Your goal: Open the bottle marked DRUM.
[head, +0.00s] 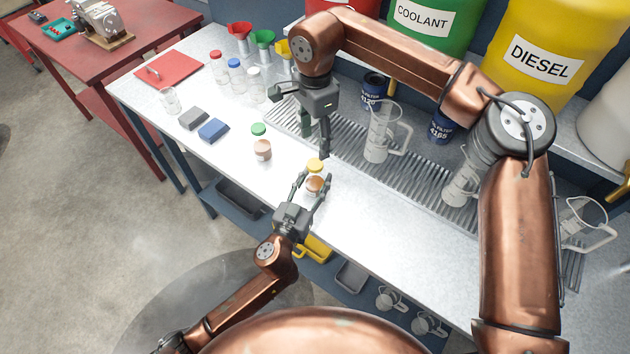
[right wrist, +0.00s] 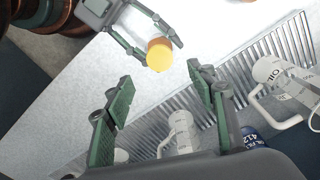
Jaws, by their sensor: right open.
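A small jar with a yellow lid (head: 315,164) and brown-orange contents is near the bench's front edge. Its lid also shows in the right wrist view (right wrist: 160,57). I cannot read its marking. My left gripper (head: 314,186) has its fingers closed around the jar's body, below the lid. My right gripper (head: 313,140) is open and empty, above and behind the jar. In the right wrist view its green pads stand apart, with the lid beyond them.
A metal grate (head: 345,160) runs behind the jar, with clear jugs (head: 383,135) and blue oil filters (head: 441,127) near it. Blue (head: 213,130) and grey (head: 194,118) blocks and several capped bottles (head: 236,77) stand left. Free bench surface lies right of the jar.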

